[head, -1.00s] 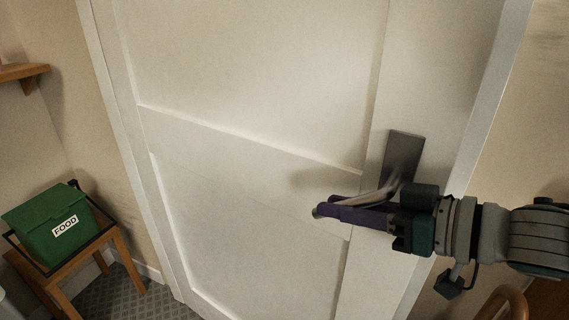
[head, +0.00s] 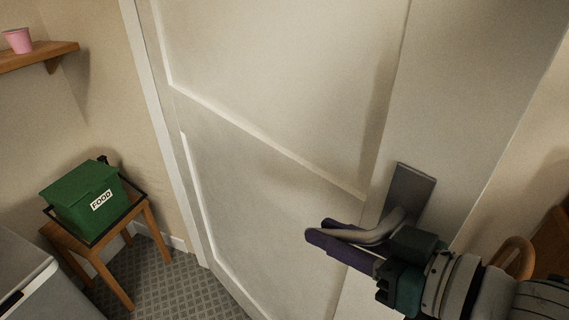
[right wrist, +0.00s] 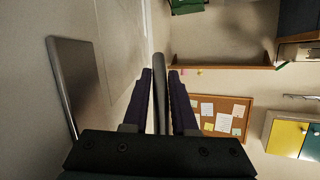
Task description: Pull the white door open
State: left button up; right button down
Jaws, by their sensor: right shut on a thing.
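The white panelled door (head: 290,60) fills the middle of the head view. Its grey metal handle has a plate (head: 413,185) near the right edge of the door and a curved lever (head: 391,226) that points left. My right gripper (head: 333,238) comes in from the lower right, its purple fingers closed around the lever. In the right wrist view the lever (right wrist: 160,85) stands between the two fingers, with the handle plate (right wrist: 75,85) to the left. I cannot tell how wide any gap at the door's edge is. My left gripper is not in view.
A green FOOD box (head: 82,198) sits on a wooden stool (head: 118,285) at the left. A shelf (head: 35,56) holds a pink cup (head: 18,40). A grey-white unit (head: 30,275) is at lower left. A wooden chair back (head: 515,258) is behind my right arm. Patterned floor (head: 175,280) is clear.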

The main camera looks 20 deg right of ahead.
jog(key=c, duration=0.8)
grip_release()
jog(key=shift+s, duration=0.1)
jog(key=p+v, duration=0.1)
jog(key=v, duration=0.8)
jog(key=shift+s+d+r, duration=0.2)
jog(key=shift+s, duration=0.1)
jog(key=shift+c, duration=0.3)
